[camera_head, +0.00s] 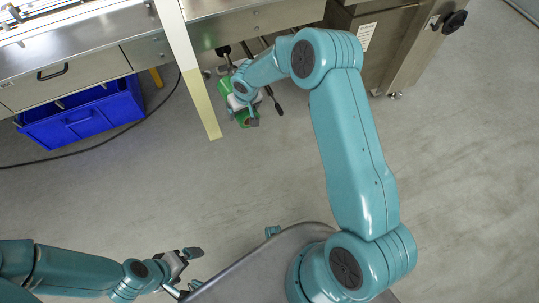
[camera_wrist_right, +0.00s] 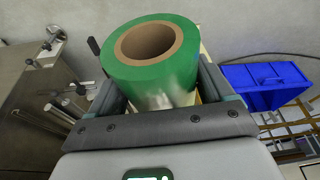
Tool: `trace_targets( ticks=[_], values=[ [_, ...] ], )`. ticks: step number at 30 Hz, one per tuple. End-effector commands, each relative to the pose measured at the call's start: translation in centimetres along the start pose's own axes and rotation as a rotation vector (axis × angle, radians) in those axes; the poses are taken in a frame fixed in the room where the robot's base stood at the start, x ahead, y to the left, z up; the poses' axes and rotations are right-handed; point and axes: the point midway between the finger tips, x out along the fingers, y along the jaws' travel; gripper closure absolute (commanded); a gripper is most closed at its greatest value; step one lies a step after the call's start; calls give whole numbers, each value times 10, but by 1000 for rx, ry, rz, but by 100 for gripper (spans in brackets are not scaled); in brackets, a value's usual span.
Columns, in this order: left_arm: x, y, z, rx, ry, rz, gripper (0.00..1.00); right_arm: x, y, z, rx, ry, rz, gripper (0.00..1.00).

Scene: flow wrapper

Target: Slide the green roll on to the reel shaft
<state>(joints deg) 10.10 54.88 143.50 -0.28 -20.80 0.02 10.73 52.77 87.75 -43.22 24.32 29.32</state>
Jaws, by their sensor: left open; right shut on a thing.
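The green roll (camera_wrist_right: 150,65) has a green wrapped side and a brown cardboard core, and its open core faces up in the right wrist view. My right gripper (camera_wrist_right: 163,92) is shut on it, one finger on each side. In the head view the green roll (camera_head: 224,86) is partly hidden by my right gripper (camera_head: 243,108), below the machine's edge. Metal rods (camera_wrist_right: 62,106) stick out at the left of the wrist view, apart from the roll; I cannot tell which is the reel shaft. My left gripper (camera_head: 190,268) is open and empty at the lower left.
A blue crate (camera_head: 84,120) sits under the steel machine bench (camera_head: 90,45); it also shows in the wrist view (camera_wrist_right: 265,84). A black cable crosses the floor. Open floor lies below and right.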

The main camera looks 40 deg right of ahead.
Motion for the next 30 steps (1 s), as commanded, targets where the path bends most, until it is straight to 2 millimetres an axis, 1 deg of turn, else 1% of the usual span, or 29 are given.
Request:
trace_targets(
  ticks=[1, 2, 3, 5, 6, 8, 9, 11, 12, 15, 18, 21, 24, 30],
  values=[
    [16, -6, 0, 0, 0, 0, 0, 42, 12, 7, 16, -4, 4, 61],
    [20, -7, 0, 0, 0, 0, 0, 60, 19, 10, 22, -4, 6, 61],
    [26, -9, 0, 0, 0, 0, 0, 84, 27, 14, 31, -4, 9, 61],
    [34, -12, 0, 0, 0, 0, 0, 120, 40, 22, 43, -2, 12, 61],
    [40, -14, -1, 0, 0, 0, 0, 144, 47, 29, 50, -3, 15, 61],
    [48, -18, -1, 0, 0, 0, 0, 179, 59, 40, 62, -2, 20, 61],
    [54, -19, -1, 0, 0, 0, 0, 200, 66, 48, 69, 0, 24, 61],
    [61, -22, -1, 0, 0, 0, 0, 231, 76, 61, 79, 1, 29, 61],
    [66, -24, -1, 0, 0, 0, 0, 250, 81, 70, 84, 2, 31, 61],
    [74, -27, -1, 0, 0, 0, 0, 287, 92, 89, 97, 4, 39, 61],
    [80, -29, -2, 0, 0, 0, 0, 312, 99, 103, 104, 8, 44, 61],
    [82, -30, -2, 0, 0, 0, 0, 325, 103, 111, 110, 11, 48, 61],
    [82, -30, -2, 0, 0, 0, 0, 329, 104, 113, 111, 12, 49, 61],
    [78, -28, -2, 0, 0, 0, 0, 328, 102, 112, 110, 10, 49, 61]
  ],
)
